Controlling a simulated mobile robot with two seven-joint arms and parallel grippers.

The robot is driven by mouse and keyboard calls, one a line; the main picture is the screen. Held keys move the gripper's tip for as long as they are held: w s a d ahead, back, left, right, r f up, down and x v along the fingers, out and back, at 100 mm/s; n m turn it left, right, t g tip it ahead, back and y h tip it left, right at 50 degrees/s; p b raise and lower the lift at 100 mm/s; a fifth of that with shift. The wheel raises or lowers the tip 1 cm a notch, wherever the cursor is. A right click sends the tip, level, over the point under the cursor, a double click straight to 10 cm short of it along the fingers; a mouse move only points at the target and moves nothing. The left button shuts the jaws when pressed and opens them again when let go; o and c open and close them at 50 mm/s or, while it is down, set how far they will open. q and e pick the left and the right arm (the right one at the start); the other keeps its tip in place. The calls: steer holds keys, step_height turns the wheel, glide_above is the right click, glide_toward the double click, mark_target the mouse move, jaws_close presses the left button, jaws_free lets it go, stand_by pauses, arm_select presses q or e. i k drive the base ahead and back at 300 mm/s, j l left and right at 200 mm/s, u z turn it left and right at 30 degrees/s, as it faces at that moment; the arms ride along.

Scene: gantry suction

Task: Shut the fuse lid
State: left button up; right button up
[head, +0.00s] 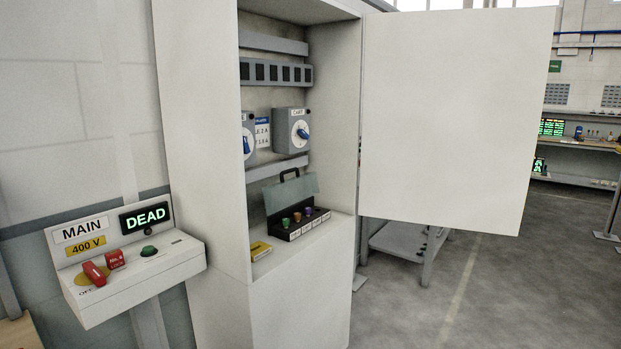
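A dark fuse box (290,233) stands on the cabinet's bottom shelf, with white labels along its front. Several coloured fuses, green, orange and purple, sit in it. Its grey-green see-through lid (290,193) is up, tilted at the back of the box. Neither of my grippers is in view.
The open cabinet (300,300) has a wide white door (455,115) swung out to the right. Inside are two rotary switch boxes (291,132) and a yellow item (261,250) left of the fuse box. A control panel (130,260) reading "DEAD" stands at left.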

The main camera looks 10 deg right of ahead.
mark_target(282, 180)
steer(key=i+l, duration=0.1)
steer(key=l, duration=0.15)
steer(key=i+l+z, duration=0.15)
steer(key=l, duration=0.15)
steer(key=i+l, duration=0.35)
steer(key=i+l+u, duration=0.15)
steer(key=i+l, duration=0.5)
steer(key=l, duration=0.15)
steer(key=i+l+u, duration=0.1)
steer(key=i+l, duration=0.2)
steer(key=i+l+u, duration=0.1)
steer(key=i+l, duration=0.2)
steer(key=l, duration=0.2)
steer(key=i+l, duration=0.3)
steer(key=l, duration=0.2)
steer(key=i+l+u, duration=0.1)
steer(key=i+l, duration=0.2)
steer(key=l, duration=0.15)
